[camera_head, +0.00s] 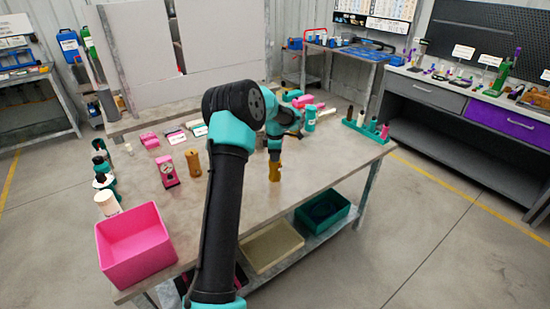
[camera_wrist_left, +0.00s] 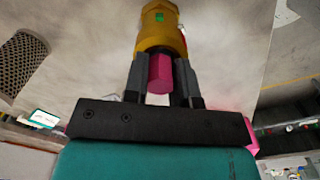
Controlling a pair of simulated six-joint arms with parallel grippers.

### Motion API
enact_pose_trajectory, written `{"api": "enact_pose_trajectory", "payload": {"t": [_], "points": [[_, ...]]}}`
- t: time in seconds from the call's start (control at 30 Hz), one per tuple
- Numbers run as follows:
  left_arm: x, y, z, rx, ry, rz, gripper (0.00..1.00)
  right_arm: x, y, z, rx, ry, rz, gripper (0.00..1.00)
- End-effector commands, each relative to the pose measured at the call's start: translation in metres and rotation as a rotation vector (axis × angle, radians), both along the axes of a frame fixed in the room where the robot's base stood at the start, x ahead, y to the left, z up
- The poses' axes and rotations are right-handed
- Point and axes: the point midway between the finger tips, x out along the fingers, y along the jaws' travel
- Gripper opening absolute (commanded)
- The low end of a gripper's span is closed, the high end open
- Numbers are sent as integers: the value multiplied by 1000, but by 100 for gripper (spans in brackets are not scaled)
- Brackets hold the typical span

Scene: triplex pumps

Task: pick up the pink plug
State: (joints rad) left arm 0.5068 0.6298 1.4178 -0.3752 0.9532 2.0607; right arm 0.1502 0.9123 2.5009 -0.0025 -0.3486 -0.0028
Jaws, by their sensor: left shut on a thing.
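The pink plug (camera_wrist_left: 161,73) shows in the left wrist view as a hexagonal piece between the two fingers of my left gripper (camera_wrist_left: 163,82), which is shut on it. Directly beyond the plug is a yellow cylindrical part (camera_wrist_left: 162,30) with a small green mark. I cannot tell whether the plug is still seated in it. In the head view my left gripper (camera_head: 274,153) points down over the same yellow part (camera_head: 275,173), which stands on the grey table (camera_head: 240,190). The plug is hidden there. My right gripper is not in view.
A pink bin (camera_head: 137,248) stands at the table's front left corner. A brown cylinder (camera_head: 193,163) and a pink gauge-like piece (camera_head: 167,172) stand left of my arm. A green rack (camera_head: 366,130) is at the right. The table's front right edge is near the yellow part.

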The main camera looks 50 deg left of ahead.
Motion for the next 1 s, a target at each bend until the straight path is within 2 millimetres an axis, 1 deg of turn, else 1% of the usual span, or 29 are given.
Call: {"api": "enact_pose_trajectory", "payload": {"t": [0.17, 0.43, 0.67, 0.77, 1.0], "points": [[0, 0, 9, 1, -3, 0, 2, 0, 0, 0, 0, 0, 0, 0], [1, 0, 38, 2, -2, 1, 2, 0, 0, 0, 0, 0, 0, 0], [-17, -18, 38, 1, 0, 0, 2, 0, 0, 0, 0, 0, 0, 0], [-27, -30, 39, 1, 1, -1, 2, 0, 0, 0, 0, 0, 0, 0], [-60, -67, 44, 1, 1, -1, 2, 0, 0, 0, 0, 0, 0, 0]]}}
